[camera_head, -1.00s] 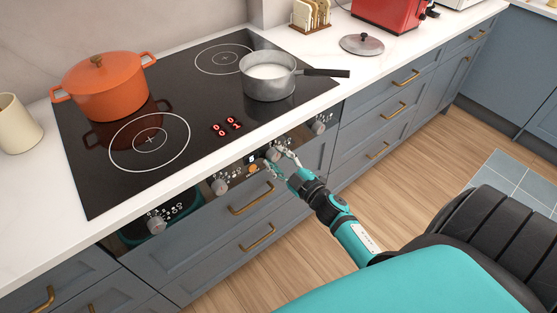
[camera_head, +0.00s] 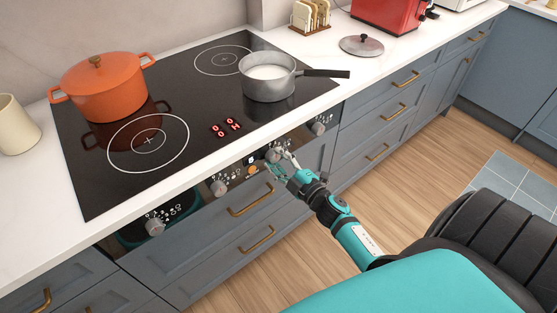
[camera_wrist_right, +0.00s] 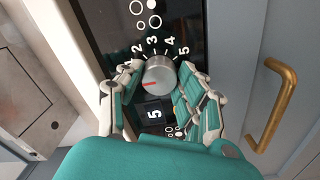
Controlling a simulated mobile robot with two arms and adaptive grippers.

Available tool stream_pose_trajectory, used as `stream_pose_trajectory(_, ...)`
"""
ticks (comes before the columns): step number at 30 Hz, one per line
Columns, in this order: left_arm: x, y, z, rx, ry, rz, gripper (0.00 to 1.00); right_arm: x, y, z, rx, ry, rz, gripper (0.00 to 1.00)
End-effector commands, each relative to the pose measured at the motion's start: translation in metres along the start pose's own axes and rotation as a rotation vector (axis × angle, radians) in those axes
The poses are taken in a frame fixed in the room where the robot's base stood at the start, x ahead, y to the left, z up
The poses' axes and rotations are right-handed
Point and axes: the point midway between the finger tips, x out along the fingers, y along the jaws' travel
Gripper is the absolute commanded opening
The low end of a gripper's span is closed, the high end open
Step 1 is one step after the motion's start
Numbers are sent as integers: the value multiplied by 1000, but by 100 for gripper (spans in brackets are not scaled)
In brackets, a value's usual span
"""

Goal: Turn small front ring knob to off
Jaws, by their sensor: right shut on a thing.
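A row of round silver knobs runs along the dark control panel under the cooktop. My right gripper (camera_head: 281,163) is at the third knob from the left (camera_head: 273,155). In the right wrist view, its two jointed fingers (camera_wrist_right: 158,76) sit on either side of that knob (camera_wrist_right: 158,71) and are shut on it. The knob's red pointer line points left, below the numeral 2 on the printed scale. The red cooktop display (camera_head: 226,127) reads zeros with an H at lower right. My left gripper is out of view.
An orange pot (camera_head: 103,88) and a grey saucepan (camera_head: 268,78) of white liquid stand on the cooktop (camera_head: 190,100). The saucepan's handle overhangs the right side. A brass drawer handle (camera_wrist_right: 271,105) is right of my fingers. A lid (camera_head: 361,45) lies on the counter.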

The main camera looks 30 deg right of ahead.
Motion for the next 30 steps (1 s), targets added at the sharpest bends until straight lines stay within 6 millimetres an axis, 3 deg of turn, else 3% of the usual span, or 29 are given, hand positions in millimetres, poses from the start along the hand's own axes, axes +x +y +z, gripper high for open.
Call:
stream_pose_trajectory(3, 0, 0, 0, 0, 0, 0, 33, 0, 0, 0, -1, 0, -1, 5)
stream_pose_trajectory(4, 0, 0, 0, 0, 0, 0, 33, 0, 0, 0, 0, 0, -1, 41)
stream_pose_trajectory(9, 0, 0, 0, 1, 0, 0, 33, 0, 0, 0, 0, 0, -1, 60)
stream_pose_trajectory(20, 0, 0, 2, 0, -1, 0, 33, -8, -1, 0, 2, -1, -2, 60)
stream_pose_trajectory(30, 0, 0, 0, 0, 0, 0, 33, -76, -1, 1, 2, -3, -3, 60)
